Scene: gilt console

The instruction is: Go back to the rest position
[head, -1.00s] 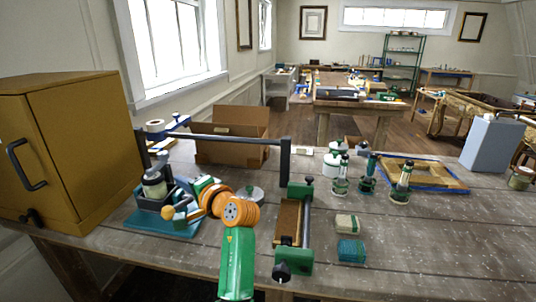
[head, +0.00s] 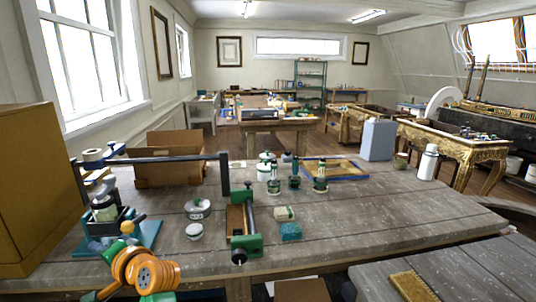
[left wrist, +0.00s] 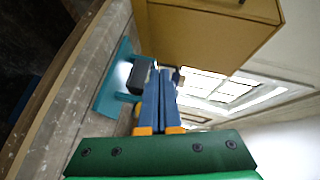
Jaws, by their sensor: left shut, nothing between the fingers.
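My right gripper shows in neither view.
The ochre cabinet (head: 35,190) stands close on the left. The table's right part (head: 400,215) is mostly bare.

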